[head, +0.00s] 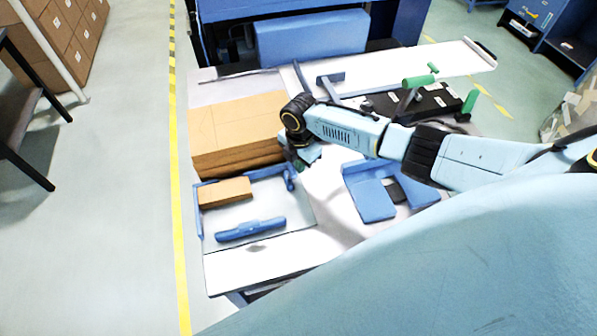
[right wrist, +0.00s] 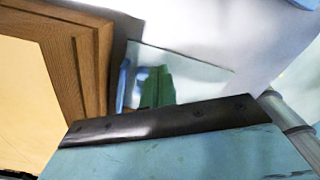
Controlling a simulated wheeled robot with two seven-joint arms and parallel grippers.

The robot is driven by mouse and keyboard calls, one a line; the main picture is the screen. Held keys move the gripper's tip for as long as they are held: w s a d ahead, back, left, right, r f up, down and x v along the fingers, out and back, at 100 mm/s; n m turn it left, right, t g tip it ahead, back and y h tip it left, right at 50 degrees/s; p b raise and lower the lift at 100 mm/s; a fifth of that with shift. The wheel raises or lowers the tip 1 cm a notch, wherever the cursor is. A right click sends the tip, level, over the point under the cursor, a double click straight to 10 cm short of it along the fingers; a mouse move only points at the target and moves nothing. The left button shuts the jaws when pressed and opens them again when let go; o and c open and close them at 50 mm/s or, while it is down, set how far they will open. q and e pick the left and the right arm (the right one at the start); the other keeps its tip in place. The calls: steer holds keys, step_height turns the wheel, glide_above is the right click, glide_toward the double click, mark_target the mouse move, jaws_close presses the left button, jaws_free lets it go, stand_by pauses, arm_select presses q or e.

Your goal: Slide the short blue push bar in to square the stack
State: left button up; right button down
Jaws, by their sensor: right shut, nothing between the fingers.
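A blue bar with a raised grip (head: 250,230) lies on the white board in front of a small kraft stack (head: 225,192). A shorter blue piece (head: 290,178) stands at the board's right side; I cannot tell surely which one is the short push bar. A blue fence (head: 199,212) runs along the left of the small stack. My right gripper (head: 301,166) is shut and empty, low beside the shorter blue piece; its fingertips are partly hidden, and contact cannot be told. In the right wrist view its green fingertips (right wrist: 157,87) show near a blue edge. My left gripper is out of view.
A large kraft stack (head: 237,128) stands behind the small one, close to my right wrist. A blue holder (head: 370,196) lies to the right, under my arm. A black case (head: 425,101) with green handles stands behind. The board's front (head: 262,264) is clear.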

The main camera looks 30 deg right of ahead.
steer(key=shift+s+d, duration=0.15)
steer(key=shift+d, duration=0.4)
steer(key=shift+s+d, duration=0.15)
steer(key=shift+d, duration=0.35)
step_height(320, 180, up, 7)
steer(key=p, duration=0.7)
